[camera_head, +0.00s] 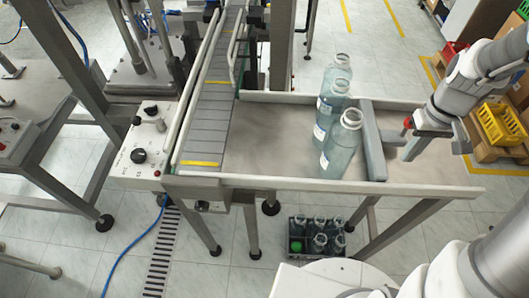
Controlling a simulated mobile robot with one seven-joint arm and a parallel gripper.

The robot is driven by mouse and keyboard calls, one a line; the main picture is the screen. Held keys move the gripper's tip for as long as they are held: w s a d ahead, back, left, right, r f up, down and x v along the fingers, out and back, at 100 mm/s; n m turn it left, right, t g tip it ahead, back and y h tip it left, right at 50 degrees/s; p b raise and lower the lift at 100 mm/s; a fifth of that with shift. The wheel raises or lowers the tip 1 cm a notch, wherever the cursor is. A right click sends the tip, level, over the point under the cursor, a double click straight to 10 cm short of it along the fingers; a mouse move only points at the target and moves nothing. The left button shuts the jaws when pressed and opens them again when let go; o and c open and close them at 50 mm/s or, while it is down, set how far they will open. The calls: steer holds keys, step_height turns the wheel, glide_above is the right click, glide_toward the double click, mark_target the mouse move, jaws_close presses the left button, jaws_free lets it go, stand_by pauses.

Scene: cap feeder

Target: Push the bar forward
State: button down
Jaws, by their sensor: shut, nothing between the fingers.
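The bar (372,145) is a grey block lying across the shallow tray table (265,135), right of its middle. Several clear bluish bottles, the nearest one (341,147) among them, stand upright in a row just left of the bar. My gripper (407,154) is right of the bar, over the right part of the table, pointing down, shut and empty. A narrow gap seems to show between its fingers and the bar; whether they touch is hard to tell.
A conveyor belt (209,105) with yellow stripes runs along the table's left side, beside a control panel (146,150) with black knobs. The table's middle left is bare. A dark crate of bottles (297,246) stands on the floor below. Yellow (499,124) and red bins are at the right.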

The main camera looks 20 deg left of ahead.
step_height(320, 180, down, 5)
steer(key=b, duration=0.3)
steer(key=shift+f, duration=0.1)
steer(key=s+a, duration=0.3)
steer(key=a, duration=1)
steer(key=s+a+p, duration=0.1)
steer(key=s+a, duration=0.3)
steer(key=a, duration=0.9)
steer(key=s+a+p, duration=0.1)
steer(key=s+a, duration=0.3)
steer(key=a, duration=0.9)
steer(key=shift+s+a, duration=0.15)
steer(key=shift+a, duration=0.15)
step_height(320, 180, up, 10)
steer(key=d+p, duration=0.2)
steer(key=p, duration=0.4)
steer(key=shift+w+d+p, duration=0.15)
steer(key=shift+w+p, duration=0.15)
steer(key=shift+p, duration=0.05)
